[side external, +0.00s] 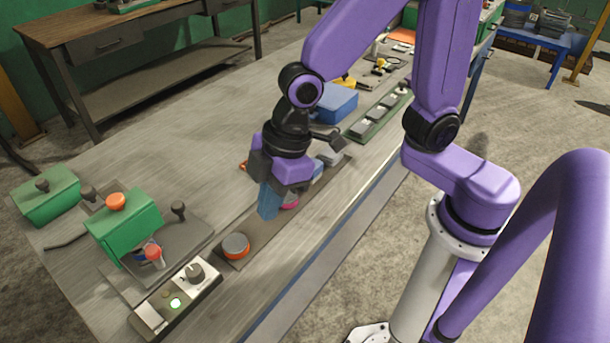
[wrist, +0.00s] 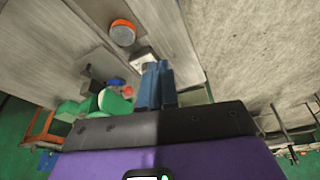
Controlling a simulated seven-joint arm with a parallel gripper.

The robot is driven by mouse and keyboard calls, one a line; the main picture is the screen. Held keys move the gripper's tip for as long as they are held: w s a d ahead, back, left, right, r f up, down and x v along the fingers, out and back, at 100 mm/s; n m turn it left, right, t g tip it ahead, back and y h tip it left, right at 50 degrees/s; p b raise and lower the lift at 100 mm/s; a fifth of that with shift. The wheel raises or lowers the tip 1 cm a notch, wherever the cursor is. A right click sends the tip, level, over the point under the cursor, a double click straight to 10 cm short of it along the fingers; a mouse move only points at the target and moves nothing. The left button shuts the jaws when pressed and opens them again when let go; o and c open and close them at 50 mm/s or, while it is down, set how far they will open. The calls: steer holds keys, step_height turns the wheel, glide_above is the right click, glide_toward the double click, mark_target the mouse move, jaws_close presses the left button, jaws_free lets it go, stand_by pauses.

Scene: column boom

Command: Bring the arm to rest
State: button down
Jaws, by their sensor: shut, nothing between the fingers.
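My gripper (side external: 268,202) hangs from my purple arm over the workbench (side external: 170,120) in the side view, with its blue fingers pointing down. The fingers lie together with nothing between them. In the wrist view the closed blue fingers (wrist: 157,84) stand at the middle, above the dark gripper body.
A blue box (side external: 336,102) and a green switch strip (side external: 378,117) lie beyond my gripper. The bench's left middle is clear.

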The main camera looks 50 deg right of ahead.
steer(key=s+d+r+m+h, duration=0.1)
steer(key=s+d, duration=0.5)
steer(key=d, duration=0.3)
steer(key=s+d+r+g+h, duration=0.1)
steer(key=s+d, duration=0.4)
steer(key=d, duration=0.4)
steer(key=shift+s+r+m+h, duration=0.2)
steer(key=shift+s+m+h, duration=0.15)
steer(key=shift+m+h, duration=0.05)
